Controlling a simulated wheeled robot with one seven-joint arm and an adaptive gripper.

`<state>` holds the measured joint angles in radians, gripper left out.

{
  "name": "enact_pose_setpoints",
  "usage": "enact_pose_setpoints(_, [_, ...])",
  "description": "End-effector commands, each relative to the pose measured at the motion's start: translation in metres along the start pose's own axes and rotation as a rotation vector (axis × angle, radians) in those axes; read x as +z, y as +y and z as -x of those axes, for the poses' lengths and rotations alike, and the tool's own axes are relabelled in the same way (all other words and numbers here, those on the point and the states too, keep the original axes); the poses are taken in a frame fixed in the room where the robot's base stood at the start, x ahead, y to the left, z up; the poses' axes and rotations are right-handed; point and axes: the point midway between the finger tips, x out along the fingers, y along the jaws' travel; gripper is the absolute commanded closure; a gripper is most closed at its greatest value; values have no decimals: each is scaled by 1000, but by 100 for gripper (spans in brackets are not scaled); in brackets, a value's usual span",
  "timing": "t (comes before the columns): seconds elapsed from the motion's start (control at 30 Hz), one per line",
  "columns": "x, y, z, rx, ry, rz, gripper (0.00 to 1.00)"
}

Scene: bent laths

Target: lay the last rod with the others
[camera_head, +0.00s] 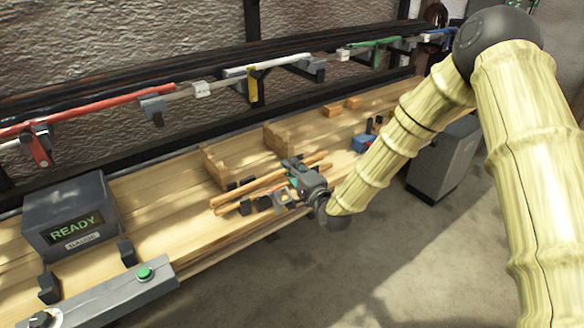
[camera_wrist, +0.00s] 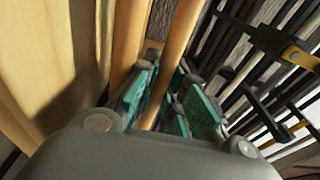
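Two slim orange-brown wooden rods (camera_head: 238,196) lie at a slant near the middle of the workbench, by small black blocks. My gripper (camera_head: 292,180) is low over their right part and hides some of them. In the wrist view, one rod (camera_wrist: 184,45) runs between the green finger pads of my gripper (camera_wrist: 168,85). The pads stand close on both sides of it. I cannot tell whether they press on it. Another rod (camera_wrist: 132,35) lies to its left, outside the fingers.
Notched wooden brackets (camera_head: 278,138) stand behind the rods. A grey gauge box (camera_head: 70,222) reading READY and a panel with a green button (camera_head: 145,272) are at left. A blue item (camera_head: 363,144) lies right. Coloured bars (camera_head: 90,108) run along the wall. A grey cabinet (camera_head: 443,158) stands right.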

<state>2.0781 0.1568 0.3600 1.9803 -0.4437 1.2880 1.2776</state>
Motion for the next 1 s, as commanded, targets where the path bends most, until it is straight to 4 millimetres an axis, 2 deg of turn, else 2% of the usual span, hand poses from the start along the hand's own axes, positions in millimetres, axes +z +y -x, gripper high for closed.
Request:
enact_pose_setpoints(0.03, [1,12,3,19,-2,-2,79])
enact_pose_setpoints(0.1, [1,12,4,21,-2,-3,79])
enact_pose_setpoints(0.4, [2,0,7,23,-2,-4,79])
enact_pose_setpoints(1.0, [0,-5,104,10,0,-3,79])
